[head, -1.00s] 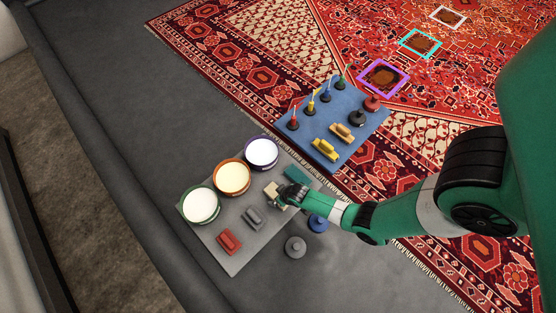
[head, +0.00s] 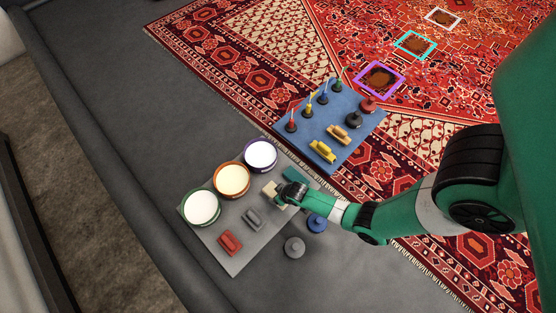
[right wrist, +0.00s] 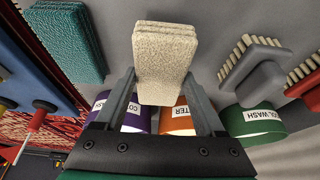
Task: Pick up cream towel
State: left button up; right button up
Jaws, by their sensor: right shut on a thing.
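The cream towel (head: 270,193) is a folded block held in my right gripper (head: 285,195), near the orange tub. In the right wrist view the cream towel (right wrist: 165,62) stands between the two fingers of the right gripper (right wrist: 165,88), which are shut on it. It appears raised above the grey mat. My left gripper is not in view.
Green (head: 201,208), orange (head: 232,181) and purple (head: 260,155) tubs line the grey mat (head: 236,262). Grey (head: 252,219) and red (head: 229,243) brushes lie in front. A blue mat (head: 340,118) holds several tools. Bare floor lies left.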

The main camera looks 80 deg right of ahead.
jog(key=s+r+p, duration=0.1)
jog(key=r, duration=0.1)
jog(key=s+r+p, duration=0.1)
jog(key=r+p, duration=0.1)
jog(key=s+r+p, duration=0.1)
jog(key=r, duration=0.1)
jog(key=shift+s+d, duration=0.3)
jog(key=shift+d, duration=0.1)
jog(key=s+d+r+p, duration=0.2)
jog(key=s+r+p, duration=0.2)
jog(key=s, duration=0.6)
jog(key=shift+p, duration=0.35)
jog(key=shift+d, duration=0.1)
